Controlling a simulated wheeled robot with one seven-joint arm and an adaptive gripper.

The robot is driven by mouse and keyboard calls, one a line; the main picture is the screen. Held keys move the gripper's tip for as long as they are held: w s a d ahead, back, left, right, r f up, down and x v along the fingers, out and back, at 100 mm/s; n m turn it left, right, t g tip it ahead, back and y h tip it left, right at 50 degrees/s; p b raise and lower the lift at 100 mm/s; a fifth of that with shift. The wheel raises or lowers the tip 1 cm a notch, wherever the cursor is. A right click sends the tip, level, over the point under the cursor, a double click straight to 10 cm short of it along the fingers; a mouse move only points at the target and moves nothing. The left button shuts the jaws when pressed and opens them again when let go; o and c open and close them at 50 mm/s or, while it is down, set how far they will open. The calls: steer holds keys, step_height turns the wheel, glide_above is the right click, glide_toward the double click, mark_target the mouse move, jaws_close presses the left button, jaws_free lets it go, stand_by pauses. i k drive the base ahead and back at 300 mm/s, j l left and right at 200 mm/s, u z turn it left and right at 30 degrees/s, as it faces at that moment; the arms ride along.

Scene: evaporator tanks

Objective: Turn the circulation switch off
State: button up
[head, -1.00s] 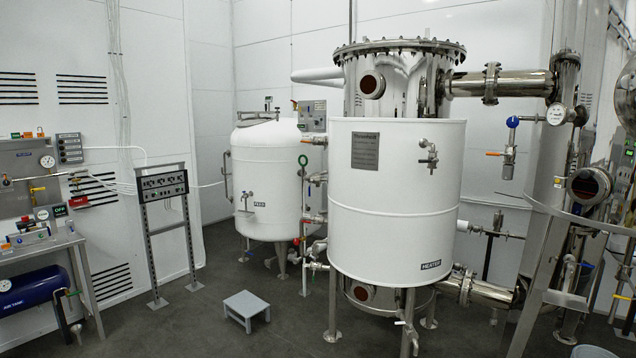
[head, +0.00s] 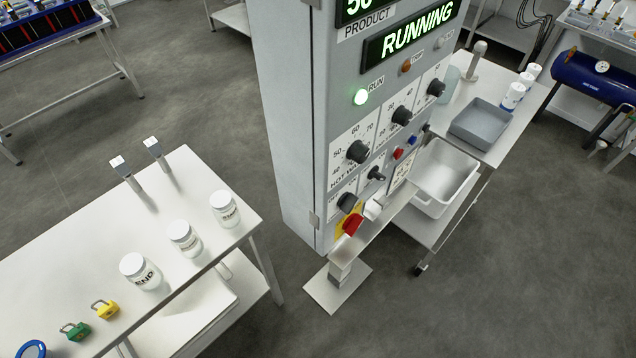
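A tall grey control cabinet (head: 287,110) stands in the middle of the head view. Its display (head: 415,36) reads RUNNING, and the RUN lamp (head: 361,97) glows green. Its front carries several black dial knobs, such as one with numbers around it (head: 358,152), a smaller black knob (head: 375,174) and a lower black knob (head: 347,202). A red knob (head: 352,224) sits on a yellow plate near the bottom. The labels are too small and slanted to tell which one is the circulation switch.
A white table (head: 120,235) with jars (head: 140,272) and padlocks (head: 105,309) stands at left. A narrow shelf on a post with a floor plate (head: 335,291) stands before the cabinet. A cart with a white basin (head: 443,176) stands at its right. Grey floor is open in front.

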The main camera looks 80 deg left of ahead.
mark_target(347, 201)
steer(key=u, duration=2.55)
steer(key=i+j+u, duration=0.1)
steer(key=j+u, duration=0.3)
steer(key=l, duration=0.1)
